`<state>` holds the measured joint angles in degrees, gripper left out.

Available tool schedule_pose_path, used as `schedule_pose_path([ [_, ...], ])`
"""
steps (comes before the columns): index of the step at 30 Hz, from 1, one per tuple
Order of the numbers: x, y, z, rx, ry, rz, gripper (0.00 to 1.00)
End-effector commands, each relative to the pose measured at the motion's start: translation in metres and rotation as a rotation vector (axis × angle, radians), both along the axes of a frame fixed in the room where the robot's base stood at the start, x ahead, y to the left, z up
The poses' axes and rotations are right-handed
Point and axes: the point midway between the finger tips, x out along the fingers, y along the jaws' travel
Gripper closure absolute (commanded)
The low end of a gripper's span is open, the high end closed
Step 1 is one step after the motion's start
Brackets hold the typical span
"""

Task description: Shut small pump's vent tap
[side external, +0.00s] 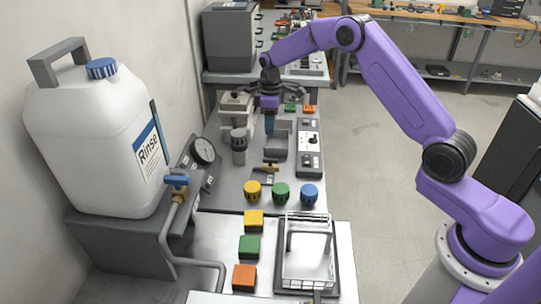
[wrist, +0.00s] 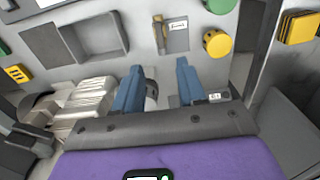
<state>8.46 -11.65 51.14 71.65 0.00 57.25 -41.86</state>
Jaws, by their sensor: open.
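My gripper (side external: 269,124) points down over the middle of the bench, its blue fingers beside the grey bin. In the wrist view the two fingers of my gripper (wrist: 158,66) stand apart with no object clearly held between them. A pale pump-like unit (side external: 236,104) stands left of my gripper, with a grey cylinder (side external: 238,146) in front of it. A ribbed pale body (wrist: 92,105) lies left of the fingers in the wrist view. A small brass tap (side external: 266,168) sits nearer the camera; it shows beside a label plate (wrist: 176,36). I cannot tell which tap is the small pump's vent.
A blue-handled tap (side external: 176,181) and a gauge (side external: 203,150) stand by the Rinse canister (side external: 100,140). Yellow (side external: 252,190), green (side external: 281,192) and blue (side external: 309,194) knobs line the front. A grey bin (wrist: 90,38) and a wire rack (side external: 307,250) are nearby.

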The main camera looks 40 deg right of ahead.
Motion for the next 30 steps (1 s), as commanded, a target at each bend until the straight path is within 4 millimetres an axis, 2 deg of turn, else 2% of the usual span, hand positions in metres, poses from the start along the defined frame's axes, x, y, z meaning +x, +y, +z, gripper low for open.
schedule_pose_path([
  [1, -0.001, 0.0, -0.011, -0.001, 0.005, 0.0, 0.6],
  [9, -0.001, -0.001, -0.062, -0.001, 0.004, -0.002, 0.6],
  [18, -0.001, 0.0, -0.111, 0.0, 0.001, -0.001, 0.6],
  [24, 0.0, 0.0, -0.126, 0.0, 0.0, -0.001, 0.6],
  [30, 0.0, 0.0, -0.129, 0.0, -0.001, -0.001, 0.6],
])
